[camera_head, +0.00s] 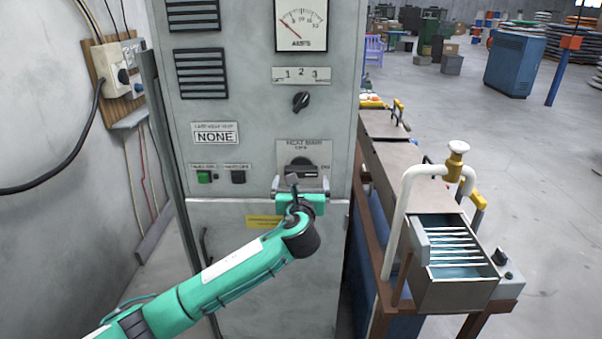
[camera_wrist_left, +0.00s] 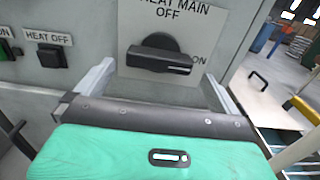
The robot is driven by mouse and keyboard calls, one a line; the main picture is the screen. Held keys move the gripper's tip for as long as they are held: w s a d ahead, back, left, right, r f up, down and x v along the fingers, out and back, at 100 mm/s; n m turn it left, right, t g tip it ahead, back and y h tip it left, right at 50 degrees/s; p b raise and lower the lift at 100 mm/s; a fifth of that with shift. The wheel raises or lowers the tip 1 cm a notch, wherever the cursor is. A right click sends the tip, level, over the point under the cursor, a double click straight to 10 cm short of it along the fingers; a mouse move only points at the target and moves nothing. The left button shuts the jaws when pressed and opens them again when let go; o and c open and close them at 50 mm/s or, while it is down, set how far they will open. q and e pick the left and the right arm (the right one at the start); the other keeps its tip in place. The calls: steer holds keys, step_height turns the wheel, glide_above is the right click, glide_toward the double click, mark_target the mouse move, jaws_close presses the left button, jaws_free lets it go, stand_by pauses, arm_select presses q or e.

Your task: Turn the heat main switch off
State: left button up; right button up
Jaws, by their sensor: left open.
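The heat main switch (camera_head: 301,165) is a black rotary knob on a plate on the grey cabinet's front. In the left wrist view the knob (camera_wrist_left: 160,55) has its bar lying roughly level, with its marked end to the right, by the "ON" label; "OFF" is printed above it. My left gripper (camera_head: 300,184) is open in front of the switch, just below it. In the left wrist view its fingers (camera_wrist_left: 159,72) stand wide apart on either side of the knob, with visible gaps and nothing between them gripped. My right gripper is not in view.
A green button (camera_head: 204,177) and the black "HEAT OFF" button (camera_head: 238,177) sit left of the switch. A smaller selector knob (camera_head: 301,102) is above it. A bench with a white pipe (camera_head: 402,215) and an open metal box (camera_head: 455,295) stands to the right.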

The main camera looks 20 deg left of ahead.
mark_target(301, 175)
arm_select(q)
steer(key=shift+p+x, duration=0.3)
steer(key=shift+x, duration=1.4)
steer(key=c, duration=0.9)
steer(key=shift+o, duration=0.2)
